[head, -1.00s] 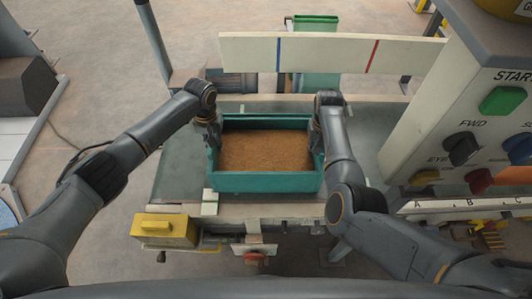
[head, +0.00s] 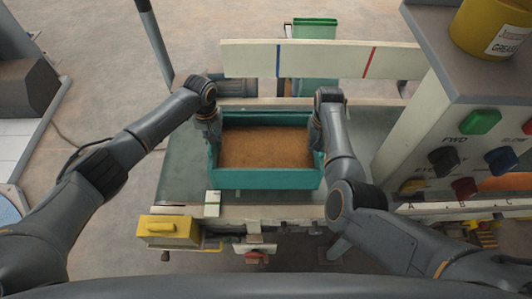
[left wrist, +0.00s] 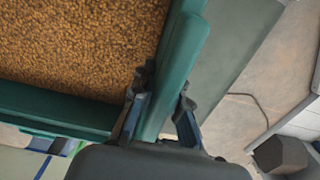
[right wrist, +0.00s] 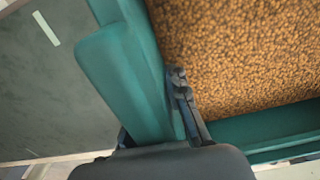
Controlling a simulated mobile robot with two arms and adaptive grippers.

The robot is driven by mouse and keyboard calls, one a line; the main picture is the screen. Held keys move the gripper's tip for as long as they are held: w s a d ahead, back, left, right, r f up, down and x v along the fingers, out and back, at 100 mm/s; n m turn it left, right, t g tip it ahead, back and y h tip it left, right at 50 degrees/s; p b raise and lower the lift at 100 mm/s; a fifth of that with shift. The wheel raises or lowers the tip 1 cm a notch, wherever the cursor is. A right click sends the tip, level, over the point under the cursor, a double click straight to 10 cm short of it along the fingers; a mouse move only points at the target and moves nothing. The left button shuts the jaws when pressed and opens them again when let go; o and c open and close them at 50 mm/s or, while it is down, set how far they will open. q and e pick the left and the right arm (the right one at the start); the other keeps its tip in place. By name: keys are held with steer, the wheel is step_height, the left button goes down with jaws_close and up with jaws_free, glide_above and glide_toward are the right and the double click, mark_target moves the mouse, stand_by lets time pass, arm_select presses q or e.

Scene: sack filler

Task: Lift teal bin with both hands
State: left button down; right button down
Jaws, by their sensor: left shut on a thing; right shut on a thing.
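The teal bin (head: 265,180) is an open box filled with brown grain (head: 265,147). In the head view it sits over the grey-green table; whether it touches the surface I cannot tell. My left gripper (head: 213,140) is shut on its left wall. The left wrist view shows the fingers (left wrist: 160,110) on both sides of the teal rim (left wrist: 178,75). My right gripper (head: 318,138) is shut on the right wall. The right wrist view shows one finger (right wrist: 185,105) on the grain side of the teal rim (right wrist: 125,70); the other is mostly hidden.
A control panel (head: 450,150) with coloured buttons stands at the right, with a yellow tin (head: 490,30) on top. A pale board (head: 330,58) with blue and red marks crosses behind the bin. A yellow box (head: 168,230) sits at the table's front left. Bare table (head: 180,178) lies left of the bin.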

arm_select(q)
steer(key=shift+r, duration=0.45)
arm_select(e)
steer(key=shift+r, duration=0.5)
